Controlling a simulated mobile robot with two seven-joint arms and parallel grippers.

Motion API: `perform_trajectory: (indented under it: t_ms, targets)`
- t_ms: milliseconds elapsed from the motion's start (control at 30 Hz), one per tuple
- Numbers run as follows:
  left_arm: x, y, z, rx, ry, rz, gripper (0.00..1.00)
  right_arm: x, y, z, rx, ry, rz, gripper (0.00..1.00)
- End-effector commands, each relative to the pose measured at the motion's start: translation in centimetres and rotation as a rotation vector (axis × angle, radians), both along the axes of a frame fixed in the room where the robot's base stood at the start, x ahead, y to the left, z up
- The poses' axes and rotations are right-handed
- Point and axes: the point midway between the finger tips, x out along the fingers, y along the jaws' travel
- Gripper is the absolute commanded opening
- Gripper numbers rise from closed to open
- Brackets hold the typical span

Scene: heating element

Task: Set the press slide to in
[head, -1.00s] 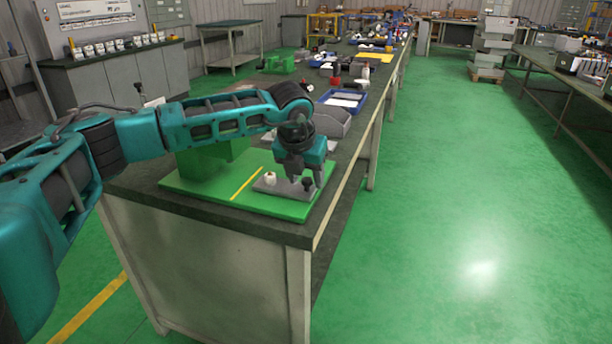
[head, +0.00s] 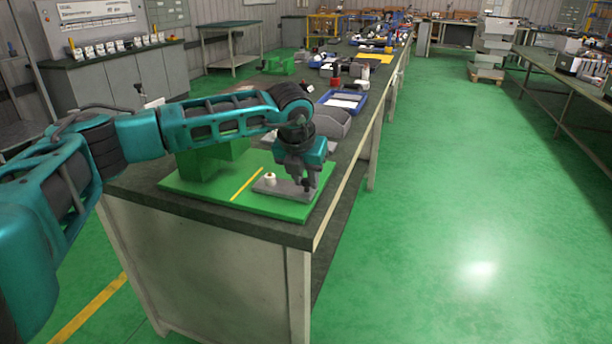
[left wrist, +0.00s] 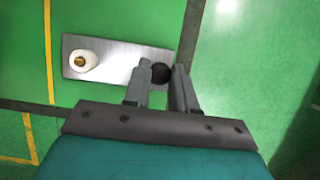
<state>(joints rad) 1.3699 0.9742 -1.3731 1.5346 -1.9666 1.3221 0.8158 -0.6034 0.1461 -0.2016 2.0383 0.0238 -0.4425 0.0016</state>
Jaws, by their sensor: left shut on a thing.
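The press slide (head: 272,189) is a grey metal plate lying on the green press base (head: 213,191), to the right of a yellow line. It also shows in the left wrist view (left wrist: 118,63). A white round piece with a brass-coloured centre (head: 270,178) stands on its left part. A black knob (left wrist: 161,72) stands at its right end. My left gripper (head: 306,187) points down over that end and is shut on the black knob, which shows between the fingertips in the left wrist view (left wrist: 164,80). My right gripper is in neither view.
The green press body (head: 205,160) rises at the left of the base, partly behind my left arm. A grey bin (head: 331,122) and a blue tray (head: 342,103) stand further back on the bench. The bench edge (head: 335,199) is close on the right, with open floor beyond.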

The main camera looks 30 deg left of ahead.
Motion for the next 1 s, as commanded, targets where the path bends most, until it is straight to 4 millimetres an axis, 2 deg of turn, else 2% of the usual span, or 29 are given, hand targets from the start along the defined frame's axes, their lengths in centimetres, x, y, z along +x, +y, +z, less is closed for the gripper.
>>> perform_trajectory:
  t_ms: [167, 400, 500, 833, 867, 1000]
  targets:
    - [-0.1, 0.5, 0.0, 0.0, 0.0, 0.003, 0.0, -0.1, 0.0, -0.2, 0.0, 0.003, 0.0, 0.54]
    - [-1.2, 5.2, -0.1, 0.0, 0.001, 0.008, 0.0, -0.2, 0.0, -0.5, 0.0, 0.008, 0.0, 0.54]
    - [-1.5, 6.4, 0.0, 0.0, 0.0, 0.004, 0.0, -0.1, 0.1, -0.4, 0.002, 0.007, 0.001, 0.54]
    - [-1.6, 6.8, 0.1, 0.001, -0.002, 0.001, 0.0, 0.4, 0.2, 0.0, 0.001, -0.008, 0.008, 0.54]
    - [-1.6, 6.8, 0.1, 0.001, -0.002, 0.001, 0.27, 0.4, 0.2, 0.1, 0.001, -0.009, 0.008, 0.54]
    - [-1.6, 6.8, 0.1, 0.0, -0.001, 0.001, 0.4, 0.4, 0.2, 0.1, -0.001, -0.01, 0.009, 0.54]
